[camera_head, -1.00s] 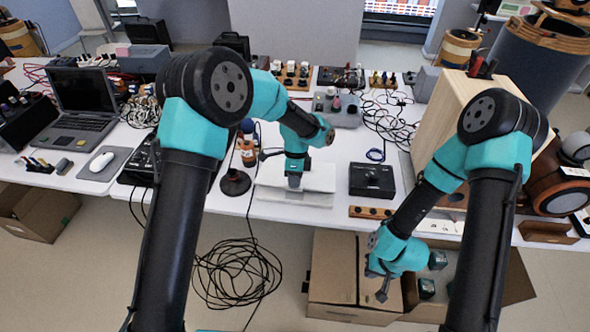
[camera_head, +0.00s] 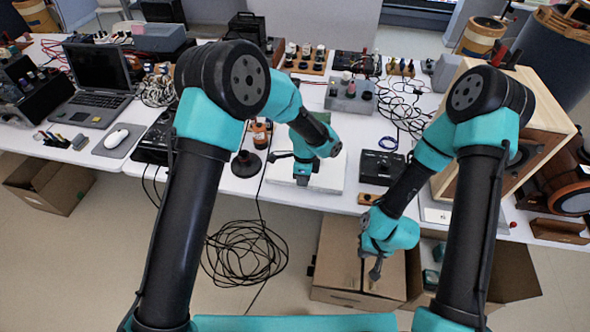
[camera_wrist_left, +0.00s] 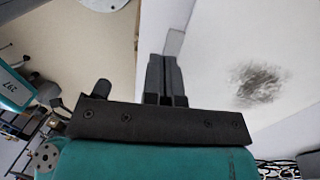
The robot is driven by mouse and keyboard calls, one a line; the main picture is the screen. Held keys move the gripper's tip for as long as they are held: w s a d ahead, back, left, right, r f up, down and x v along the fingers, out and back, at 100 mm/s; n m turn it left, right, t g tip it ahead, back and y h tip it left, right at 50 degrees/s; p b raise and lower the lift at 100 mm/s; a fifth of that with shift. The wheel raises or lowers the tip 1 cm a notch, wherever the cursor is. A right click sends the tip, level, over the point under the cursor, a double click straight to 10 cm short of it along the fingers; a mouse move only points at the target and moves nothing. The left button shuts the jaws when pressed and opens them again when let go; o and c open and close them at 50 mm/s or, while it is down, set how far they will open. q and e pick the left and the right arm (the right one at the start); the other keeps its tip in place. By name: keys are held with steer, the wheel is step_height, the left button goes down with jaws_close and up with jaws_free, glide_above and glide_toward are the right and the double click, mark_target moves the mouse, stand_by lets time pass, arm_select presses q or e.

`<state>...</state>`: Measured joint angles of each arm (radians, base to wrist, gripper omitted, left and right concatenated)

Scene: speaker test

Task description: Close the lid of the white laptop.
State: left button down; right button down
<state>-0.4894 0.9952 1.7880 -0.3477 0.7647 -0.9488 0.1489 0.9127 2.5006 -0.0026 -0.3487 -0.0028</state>
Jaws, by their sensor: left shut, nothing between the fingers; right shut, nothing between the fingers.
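The white laptop (camera_head: 329,180) lies on the white table in the middle of the head view. It looks like one low flat slab; I cannot tell whether a small gap is left under its lid. My left gripper (camera_head: 302,180) is shut and empty, pointing down at the laptop; contact is unclear. In the left wrist view, the shut fingers (camera_wrist_left: 166,75) are beside the laptop's pale surface (camera_wrist_left: 295,50), which bears a dark smudge. My right gripper (camera_head: 375,272) is shut and empty, hanging over a cardboard box in front of the table.
A dark laptop (camera_head: 100,92) stands open at the left, near a white mouse (camera_head: 116,139). A black box (camera_head: 376,168) is right of the white laptop, and a round black stand (camera_head: 246,164) is left. An open cardboard box (camera_head: 350,290) and coiled cable (camera_head: 245,253) are on the floor.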

arm_select(q)
steer(key=shift+x, duration=1.2)
steer(key=shift+s+d+f, duration=0.1)
steer(key=s+v, duration=0.3)
steer(key=v, duration=1.1)
steer(key=shift+w+a+r, duration=0.2)
steer(key=shift+a+r, duration=0.05)
steer(key=shift+r, duration=0.3)
steer(key=s+a+f+n+t+h, duration=0.1)
steer(key=s+a+f+n, duration=0.35)
steer(key=a+f, duration=0.2)
steer(key=s+a+f+n+h, duration=0.2)
steer(key=s+a+f+n, duration=0.1)
steer(key=a+f+n, duration=0.4)
steer(key=s+a+f+n+t+h, duration=0.1)
steer(key=s+a+f+n, duration=0.3)
steer(key=a+f, duration=0.3)
steer(key=s+a+f+n+t, duration=0.1)
steer(key=s+a+f+n, duration=0.2)
steer(key=s+n, duration=0.3)
steer(key=shift+s+a+f+n, duration=0.4)
steer(key=shift+s+a, duration=0.3)
steer(key=shift+a, duration=0.15)
